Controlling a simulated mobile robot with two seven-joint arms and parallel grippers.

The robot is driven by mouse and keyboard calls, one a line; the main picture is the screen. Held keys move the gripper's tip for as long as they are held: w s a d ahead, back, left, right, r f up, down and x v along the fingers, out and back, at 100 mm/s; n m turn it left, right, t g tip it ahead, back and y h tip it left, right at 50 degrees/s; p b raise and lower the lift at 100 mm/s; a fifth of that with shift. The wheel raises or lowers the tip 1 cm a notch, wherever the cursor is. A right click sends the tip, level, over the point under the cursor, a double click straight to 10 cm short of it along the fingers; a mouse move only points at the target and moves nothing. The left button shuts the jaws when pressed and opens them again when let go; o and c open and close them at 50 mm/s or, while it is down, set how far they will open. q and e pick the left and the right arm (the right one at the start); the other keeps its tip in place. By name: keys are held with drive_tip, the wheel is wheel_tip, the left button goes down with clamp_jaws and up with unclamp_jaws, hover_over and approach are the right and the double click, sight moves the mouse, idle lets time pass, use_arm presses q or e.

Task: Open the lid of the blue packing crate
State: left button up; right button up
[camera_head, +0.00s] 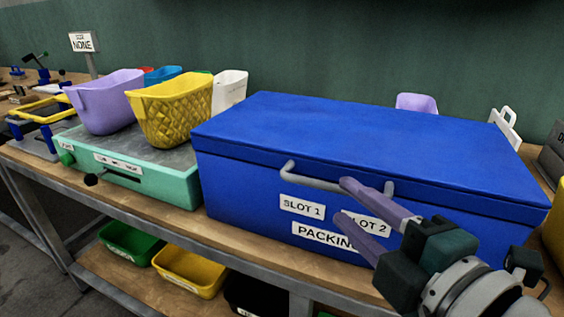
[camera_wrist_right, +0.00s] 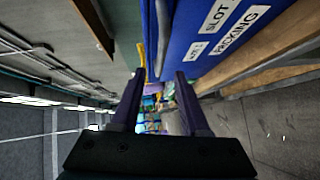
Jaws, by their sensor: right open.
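The blue packing crate (camera_head: 250,185) stands on the workbench with its lid (camera_head: 370,140) down. A grey bar handle (camera_head: 312,180) runs along the lid's front edge. Labels on the crate front read SLOT 1, SLOT 2 and PACKING, the last two partly covered. My right gripper (camera_head: 345,202) is open in front of the crate, its purple fingers near the right part of the handle. I cannot tell whether a finger touches it. In the right wrist view the open fingers (camera_wrist_right: 158,80) show with the blue crate (camera_wrist_right: 205,55) beside them. My left gripper is not in view.
A green press (camera_head: 150,165) carrying a purple basket (camera_head: 105,100) and a yellow basket (camera_head: 172,108) stands left of the crate. A white handled item (camera_head: 505,125) and a purple item (camera_head: 416,102) are behind it. Green (camera_head: 128,243) and yellow (camera_head: 188,271) bins sit on the lower shelf.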

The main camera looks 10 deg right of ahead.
sight(328, 189)
drive_tip(key=x, duration=0.6)
drive_tip(key=shift+w+b, duration=0.25)
drive_tip(key=shift+b, duration=0.05)
clamp_jaws()
idle(1.1)
